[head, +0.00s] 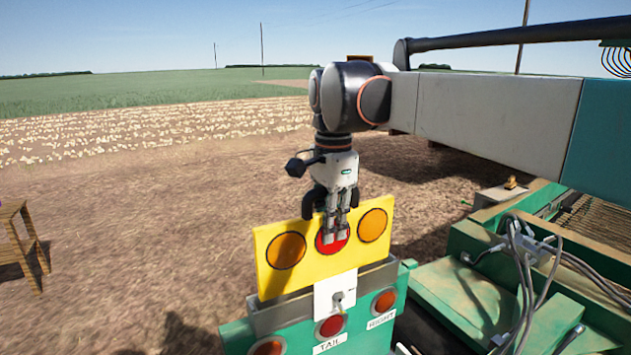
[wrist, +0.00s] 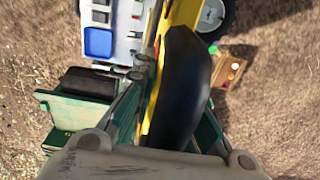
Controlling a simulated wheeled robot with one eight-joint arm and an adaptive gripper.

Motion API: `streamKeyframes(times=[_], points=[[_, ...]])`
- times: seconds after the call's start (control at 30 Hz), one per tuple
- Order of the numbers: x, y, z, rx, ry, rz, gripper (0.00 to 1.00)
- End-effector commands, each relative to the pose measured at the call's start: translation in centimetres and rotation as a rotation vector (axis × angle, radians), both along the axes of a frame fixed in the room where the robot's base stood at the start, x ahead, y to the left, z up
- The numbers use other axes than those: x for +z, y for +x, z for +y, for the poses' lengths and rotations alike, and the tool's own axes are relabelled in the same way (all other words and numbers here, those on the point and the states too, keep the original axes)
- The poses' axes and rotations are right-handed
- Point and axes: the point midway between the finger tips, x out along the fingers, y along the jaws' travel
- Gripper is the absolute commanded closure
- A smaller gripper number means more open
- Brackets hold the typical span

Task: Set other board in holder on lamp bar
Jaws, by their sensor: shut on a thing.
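A yellow board (head: 345,259) with two orange discs and a red disc stands nearly upright above the green lamp bar (head: 362,338). My gripper (head: 335,236) points down and is shut on the board's top middle, over the red disc. The board's lower edge is hidden behind the grey-green holder (head: 287,313) on the bar; I cannot tell how deep it sits. A white plate with a knob (head: 335,294) is in front of the holder. In the wrist view, the yellow board (wrist: 152,108) shows edge-on beside a dark finger.
Green machinery with loose grey cables (head: 530,270) stands close on the right. A wooden stand (head: 22,245) is at far left. The wrist view shows a blue tray (wrist: 98,42), a wheel (wrist: 211,15) and a small wooden box (wrist: 226,72). Bare soil lies left of the bar.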

Motion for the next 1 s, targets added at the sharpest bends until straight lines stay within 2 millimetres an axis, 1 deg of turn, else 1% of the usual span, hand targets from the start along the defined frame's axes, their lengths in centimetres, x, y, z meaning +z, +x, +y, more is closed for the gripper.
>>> streamKeyframes(times=[0.03, 1.0], points=[[-0.1, -0.6, 0.3, 0.007, 0.0, 0.0, 1.0], [-2.1, -0.6, 0.3, 0.007, 0.0, 0.0, 1.0]])
